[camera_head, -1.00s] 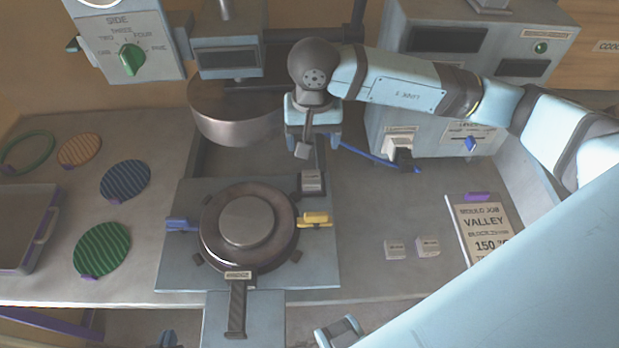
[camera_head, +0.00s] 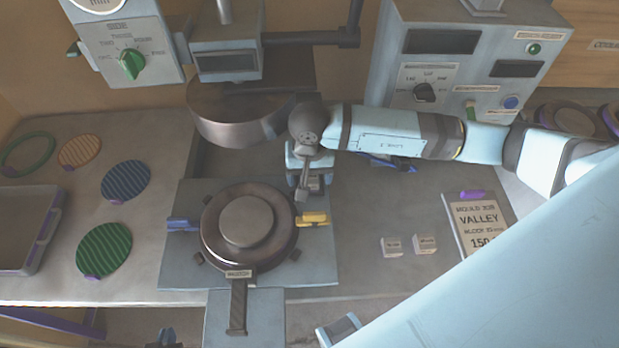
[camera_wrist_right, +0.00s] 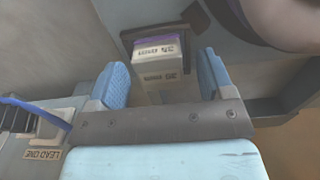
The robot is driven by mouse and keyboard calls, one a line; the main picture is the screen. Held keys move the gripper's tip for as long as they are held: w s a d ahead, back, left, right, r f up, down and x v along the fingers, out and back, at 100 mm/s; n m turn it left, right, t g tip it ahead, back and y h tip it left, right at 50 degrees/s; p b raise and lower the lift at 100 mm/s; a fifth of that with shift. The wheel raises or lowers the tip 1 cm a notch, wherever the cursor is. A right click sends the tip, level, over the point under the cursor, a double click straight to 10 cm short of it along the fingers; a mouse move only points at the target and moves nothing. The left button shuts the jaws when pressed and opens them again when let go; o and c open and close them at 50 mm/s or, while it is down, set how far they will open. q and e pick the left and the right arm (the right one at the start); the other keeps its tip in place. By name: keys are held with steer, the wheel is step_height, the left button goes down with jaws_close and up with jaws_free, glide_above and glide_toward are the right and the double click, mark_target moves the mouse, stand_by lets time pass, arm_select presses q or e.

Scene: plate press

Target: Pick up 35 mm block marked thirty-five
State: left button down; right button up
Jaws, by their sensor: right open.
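A pale grey block (camera_wrist_right: 157,66) with a purple strip stands between the fingers in the right wrist view. Its upside-down label seems to read 35, though the print is blurred. In the head view the block (camera_head: 314,182) is partly hidden by my right gripper (camera_head: 306,184), at the far right corner of the press plate. My right gripper (camera_wrist_right: 162,80) is open around the block, with a gap showing on each side. What seem to be my left gripper's tips (camera_head: 166,339) show at the bottom edge; their opening is unclear.
Two small labelled blocks (camera_head: 391,247) (camera_head: 425,244) lie on the bench to the right. The round mould (camera_head: 247,221) sits on the press plate (camera_head: 185,265), with a yellow clip (camera_head: 314,219) near my right gripper. The press head (camera_head: 235,115) hangs behind.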

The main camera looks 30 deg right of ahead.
steer(key=c, duration=1.1)
steer(key=shift+r, duration=0.15)
